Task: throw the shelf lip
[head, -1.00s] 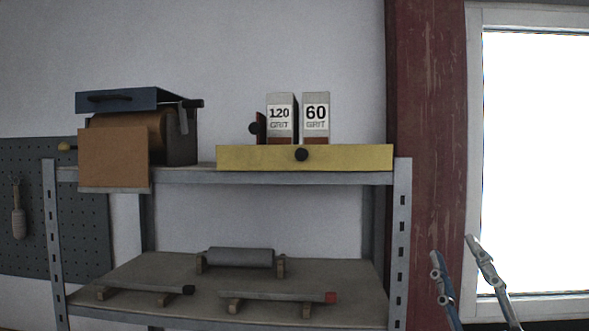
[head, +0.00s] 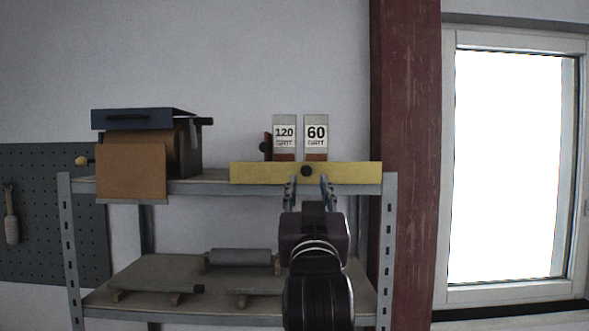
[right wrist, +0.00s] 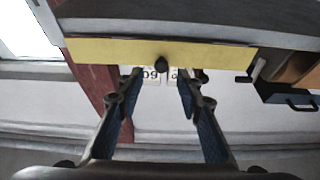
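The shelf lip is a yellow board (head: 350,174) along the front of the upper shelf, with a round black knob (head: 306,171) at its middle. In the right wrist view the yellow lip (right wrist: 215,55) runs across the top with its knob (right wrist: 162,64) near the middle. My right gripper (head: 307,182) is in front of the lip, fingers spread on either side below the knob. In the right wrist view my right gripper (right wrist: 158,78) is open and empty between its fingers; I cannot tell if it touches the lip. My left gripper is out of view.
Two grit boxes, 120 (head: 284,135) and 60 (head: 316,135), stand behind the lip. A blue-topped dispenser with brown paper (head: 131,171) is at the shelf's left. A roller (head: 240,257) and bars lie on the lower shelf (head: 150,275). A red post (head: 405,120) stands right.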

